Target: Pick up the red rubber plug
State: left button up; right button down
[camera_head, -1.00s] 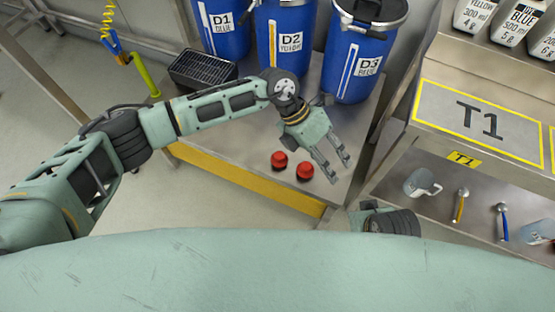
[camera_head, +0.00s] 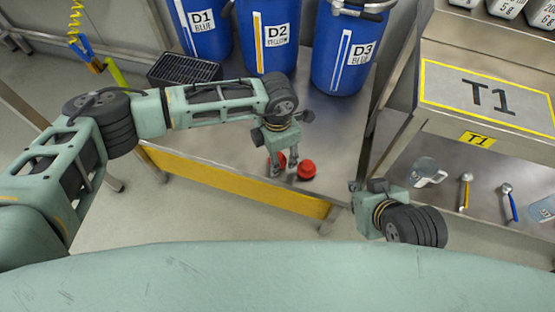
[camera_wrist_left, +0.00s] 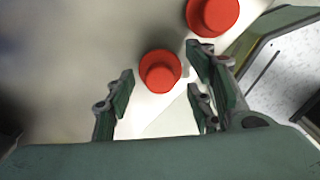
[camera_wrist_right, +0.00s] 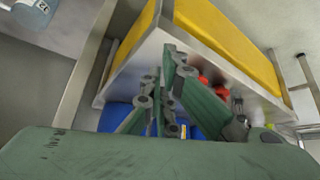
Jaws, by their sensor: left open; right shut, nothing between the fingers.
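Two red rubber plugs stand on the metal platform. One plug (camera_wrist_left: 160,72) sits ahead of and between the open fingers of my left gripper (camera_wrist_left: 160,80) in the left wrist view. The other plug (camera_wrist_left: 213,15) is beyond the right-hand finger. In the head view my left gripper (camera_head: 284,166) points down over the platform and mostly hides one plug; the other plug (camera_head: 306,170) shows just right of it. My right gripper (camera_wrist_right: 168,55) is shut and empty, off the platform's front right corner; both plugs show beyond it in the right wrist view (camera_wrist_right: 221,93).
Blue drums D1 (camera_head: 207,35), D2 (camera_head: 285,50) and D3 (camera_head: 332,75) stand behind the plugs, with a black grated box (camera_head: 185,70) at left. The T1 bench (camera_head: 480,95) is at right; its lower shelf holds a clear jug (camera_head: 425,170) and tools.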

pick_arm(q)
jog(key=shift+f, duration=0.6)
pick_arm(e)
jog(key=shift+w+a+r+t, duration=0.3)
jog(key=shift+w+r+t, duration=0.1)
jog(key=shift+w, duration=0.35)
pick_arm(q)
jog(key=shift+c, duration=0.2)
jog(key=c, duration=0.9)
jog(key=shift+r, duration=0.1)
